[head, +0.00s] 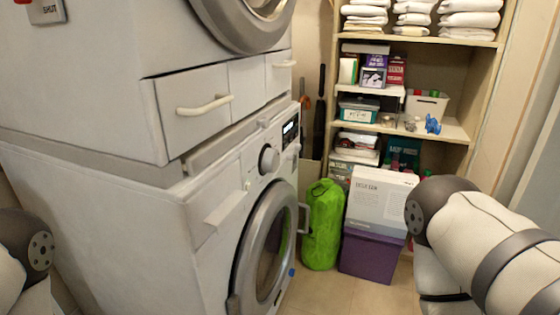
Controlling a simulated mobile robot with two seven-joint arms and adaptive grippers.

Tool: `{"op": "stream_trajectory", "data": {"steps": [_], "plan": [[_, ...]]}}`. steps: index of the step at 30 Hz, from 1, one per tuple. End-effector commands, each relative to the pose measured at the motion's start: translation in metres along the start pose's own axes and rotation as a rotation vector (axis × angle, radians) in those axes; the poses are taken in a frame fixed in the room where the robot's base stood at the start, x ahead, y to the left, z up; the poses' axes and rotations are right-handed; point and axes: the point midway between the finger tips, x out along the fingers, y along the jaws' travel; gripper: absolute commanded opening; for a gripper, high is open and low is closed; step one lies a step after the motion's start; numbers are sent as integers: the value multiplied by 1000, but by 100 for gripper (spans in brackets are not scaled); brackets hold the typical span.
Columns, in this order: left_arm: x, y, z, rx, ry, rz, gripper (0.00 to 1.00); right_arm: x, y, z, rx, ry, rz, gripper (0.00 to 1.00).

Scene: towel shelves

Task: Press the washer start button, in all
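A white front-loading washer (215,190) stands at the left, under a drawer unit (200,105) and a second machine (110,35). Its face is seen at a slant toward the right. The panel has a round dial (269,159) and a dark display (290,130) with small controls beside it. I cannot tell which small mark is the start button. The round door (264,252) is below the dial. Neither gripper is in the picture. Only part of my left arm shows at the lower left edge and part of my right arm at the lower right, both apart from the washer.
A wooden shelf (455,88) with folded towels, boxes and a small blue object (432,124) stands at the back. A green bag (322,225), a white box (377,200) and a purple bin (370,254) stand before it. Floor is free between washer and my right arm.

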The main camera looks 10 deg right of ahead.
Motion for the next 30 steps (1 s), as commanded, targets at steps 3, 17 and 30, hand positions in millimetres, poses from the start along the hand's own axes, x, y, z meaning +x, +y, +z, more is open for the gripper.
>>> {"op": "stream_trajectory", "data": {"steps": [3, 17, 30], "plan": [[0, 0, 0, 0, 0, 0, 78, 0, 0, 0, 0, 0, 0, 0], [0, 0, 0, 0, 0, 0, 78, 0, 0, 0, 0, 0, 0, 0], [0, 0, 0, 0, 0, 0, 78, 0, 0, 0, 0, 0, 0, 0]]}}
